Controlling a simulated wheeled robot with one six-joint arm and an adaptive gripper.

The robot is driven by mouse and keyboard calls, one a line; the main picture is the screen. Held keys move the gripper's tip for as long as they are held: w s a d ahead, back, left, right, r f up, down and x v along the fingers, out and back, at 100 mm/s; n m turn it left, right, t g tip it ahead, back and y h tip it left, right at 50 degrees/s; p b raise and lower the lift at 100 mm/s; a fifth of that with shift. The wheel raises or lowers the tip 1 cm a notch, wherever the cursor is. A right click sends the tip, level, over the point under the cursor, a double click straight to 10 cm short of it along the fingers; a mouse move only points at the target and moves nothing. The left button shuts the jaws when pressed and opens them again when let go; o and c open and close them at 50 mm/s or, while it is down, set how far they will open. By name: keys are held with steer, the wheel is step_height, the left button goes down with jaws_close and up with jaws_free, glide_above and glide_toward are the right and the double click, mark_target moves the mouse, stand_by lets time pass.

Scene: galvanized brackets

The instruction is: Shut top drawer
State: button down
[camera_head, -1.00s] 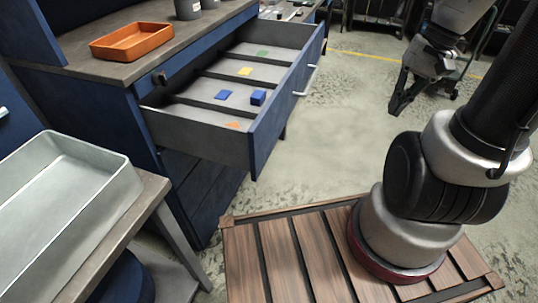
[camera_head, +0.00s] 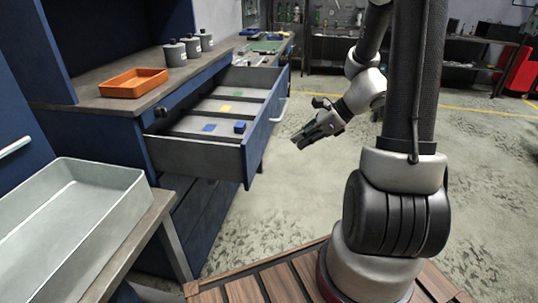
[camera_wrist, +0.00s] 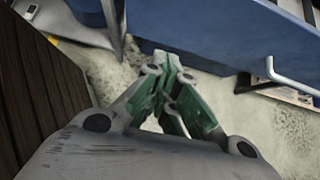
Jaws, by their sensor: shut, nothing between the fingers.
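The top drawer (camera_head: 250,146) of the blue workbench is pulled far out in the head view. Its grey inside holds a small blue block (camera_head: 240,127) and flat coloured patches. A pale bar handle (camera_head: 279,110) is on its blue front. My gripper (camera_head: 297,141) is to the right of the drawer front, apart from it, with its fingers pointing left toward it. In the wrist view my gripper (camera_wrist: 168,65) is shut and empty. The blue drawer front and its handle (camera_wrist: 290,80) show at the upper right there.
An orange tray (camera_head: 134,83) and several grey canisters (camera_head: 174,53) stand on the workbench top. A grey bin (camera_head: 70,215) sits on a side table at the lower left. The floor (camera_head: 300,200) in front of the drawer is clear.

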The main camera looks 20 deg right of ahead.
steer(key=shift+w+a+r+x, duration=0.25)
steer(key=shift+r+x, duration=0.1)
steer(key=shift+x, duration=1.75)
steer(key=shift+w+a+r+x, duration=0.15)
steer(key=shift+a+r+x, duration=0.15)
steer(key=shift+x, duration=1.8)
steer(key=shift+w+a+r+x, duration=0.25)
steer(key=shift+r+x, duration=0.1)
steer(key=shift+x, duration=1.8)
steer(key=w+a, duration=0.6)
steer(key=a, duration=0.3)
steer(key=w+a, duration=0.6)
steer(key=a, duration=0.3)
steer(key=w+a, duration=0.6)
steer(key=a, duration=0.3)
steer(key=shift+w+a, duration=0.1)
steer(key=shift+w+a+r, duration=0.1)
steer(key=shift+w+a, duration=0.2)
steer(key=shift+a, duration=0.1)
steer(key=shift+a, duration=0.1)
steer(key=shift+r, duration=0.1)
